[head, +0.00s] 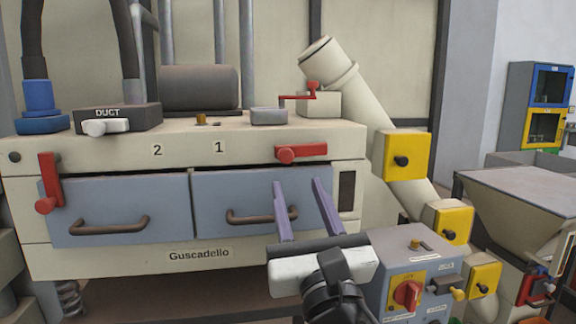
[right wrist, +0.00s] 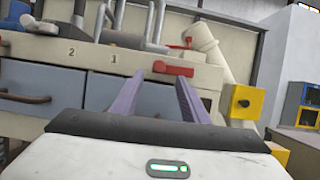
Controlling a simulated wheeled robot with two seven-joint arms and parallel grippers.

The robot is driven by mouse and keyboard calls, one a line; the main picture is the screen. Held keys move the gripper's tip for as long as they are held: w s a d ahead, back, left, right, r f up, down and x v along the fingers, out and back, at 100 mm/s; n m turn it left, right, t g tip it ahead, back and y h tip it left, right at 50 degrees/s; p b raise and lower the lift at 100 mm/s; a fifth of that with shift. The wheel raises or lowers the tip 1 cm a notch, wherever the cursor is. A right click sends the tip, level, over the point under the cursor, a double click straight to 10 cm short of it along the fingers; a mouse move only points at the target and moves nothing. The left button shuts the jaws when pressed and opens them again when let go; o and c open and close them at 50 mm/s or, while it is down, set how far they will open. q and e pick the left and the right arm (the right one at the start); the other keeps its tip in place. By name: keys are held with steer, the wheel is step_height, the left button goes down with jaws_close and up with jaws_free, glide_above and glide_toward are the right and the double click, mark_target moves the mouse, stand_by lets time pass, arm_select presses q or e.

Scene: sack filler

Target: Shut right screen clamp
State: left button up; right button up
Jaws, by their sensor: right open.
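The right screen clamp (head: 300,153) is a red handle lying level on the cream machine front, above the right blue-grey drawer (head: 260,197). It also shows in the right wrist view (right wrist: 173,68), beyond and between the finger tips. The left clamp (head: 48,183) is a similar red handle hanging upright at the left drawer's outer edge. My right gripper (head: 298,183) is open and empty, its two purple fingers apart in front of the right drawer, just below the right clamp. I see no contact with the clamp. My left gripper is not in view.
A grey control box with a red knob (head: 407,294) stands low, right of my right gripper. A yellow box (head: 403,155) sits on the slanted cream pipe (head: 372,105) at the right. A grey hopper (head: 515,195) is farther right. The drawers have brown handles (head: 110,226).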

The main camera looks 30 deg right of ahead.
mark_target(287, 157)
steer(key=x, duration=0.9)
steer(key=shift+w, duration=0.25)
jaws_close()
